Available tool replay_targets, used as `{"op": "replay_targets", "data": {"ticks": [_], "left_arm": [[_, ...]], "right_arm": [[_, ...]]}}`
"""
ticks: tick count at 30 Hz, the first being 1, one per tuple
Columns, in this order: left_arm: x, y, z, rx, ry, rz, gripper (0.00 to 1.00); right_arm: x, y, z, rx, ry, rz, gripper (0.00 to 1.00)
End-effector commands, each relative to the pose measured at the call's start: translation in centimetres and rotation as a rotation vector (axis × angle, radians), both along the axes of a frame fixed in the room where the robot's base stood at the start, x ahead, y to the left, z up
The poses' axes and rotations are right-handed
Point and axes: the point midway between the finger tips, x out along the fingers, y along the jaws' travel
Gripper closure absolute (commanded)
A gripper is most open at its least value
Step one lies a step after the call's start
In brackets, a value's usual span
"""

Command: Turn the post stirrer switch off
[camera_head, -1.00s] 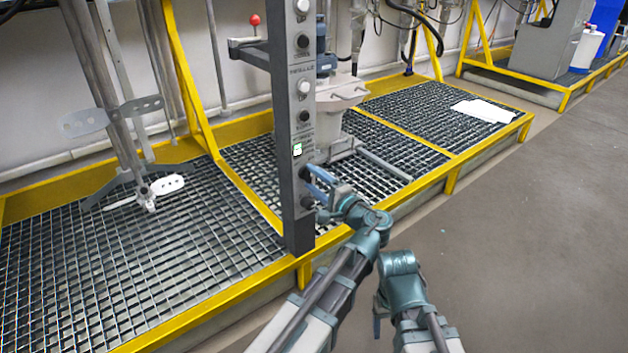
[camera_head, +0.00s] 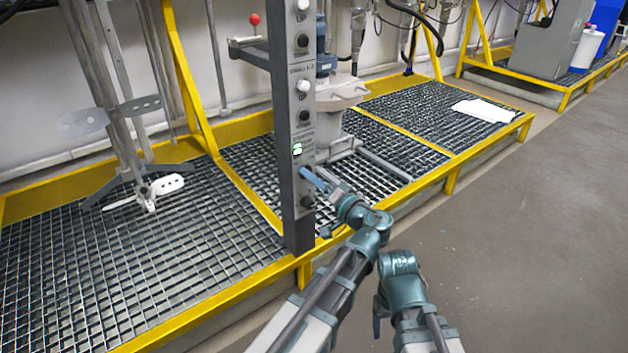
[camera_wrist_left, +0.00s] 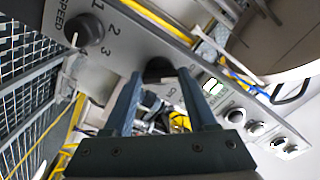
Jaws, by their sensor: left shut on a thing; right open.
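A dark upright post (camera_head: 290,225) with a grey control panel stands in the middle of the head view, with a lit green indicator (camera_head: 297,149). My left gripper (camera_head: 308,176) is at the panel, just below that indicator. In the left wrist view its two blue fingers (camera_wrist_left: 160,85) are on either side of a black switch knob (camera_wrist_left: 158,66), shut on it. The knob's pointer and part of its label are hidden by the fingers. My right gripper (camera_head: 378,314) hangs low beside its arm, away from the post, and shows only partly.
A black speed knob (camera_wrist_left: 84,30) marked 1, 2, 3 sits beside the held knob. Several white buttons (camera_head: 303,86) and black knobs line the panel higher up. A yellow-framed grating (camera_head: 150,270) surrounds the post, with a metal agitator (camera_head: 125,130) at left. The floor at right is clear.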

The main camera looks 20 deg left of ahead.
Motion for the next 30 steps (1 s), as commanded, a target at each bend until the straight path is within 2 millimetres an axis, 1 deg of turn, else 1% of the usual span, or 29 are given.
{"op": "replay_targets", "data": {"ticks": [7, 20, 21, 25, 26, 30], "left_arm": [[-0.12, 0.01, -0.12, -0.033, -0.037, 0.001, 0.98], [-0.12, 0.01, -0.13, -0.038, -0.042, 0.002, 0.98], [-0.12, 0.01, -0.13, -0.038, -0.042, 0.002, 0.37], [-0.09, 0.0, -0.11, -0.036, -0.042, 0.0, 0.14], [-0.08, 0.0, -0.09, -0.036, -0.042, 0.0, 0.12], [-0.05, 0.0, -0.07, -0.034, -0.042, 0.0, 0.12]], "right_arm": [[0.0, 0.0, -0.04, 0.0, 0.0, 0.0, 0.32], [0.0, 0.0, -0.04, 0.0, 0.0, 0.0, 0.32], [0.0, 0.0, -0.04, 0.0, 0.0, 0.0, 0.32], [0.0, 0.0, -0.04, 0.0, 0.0, 0.0, 0.32], [0.0, 0.0, -0.03, 0.0, 0.0, 0.0, 0.32], [0.0, 0.0, -0.03, 0.0, 0.0, 0.0, 0.32]]}}
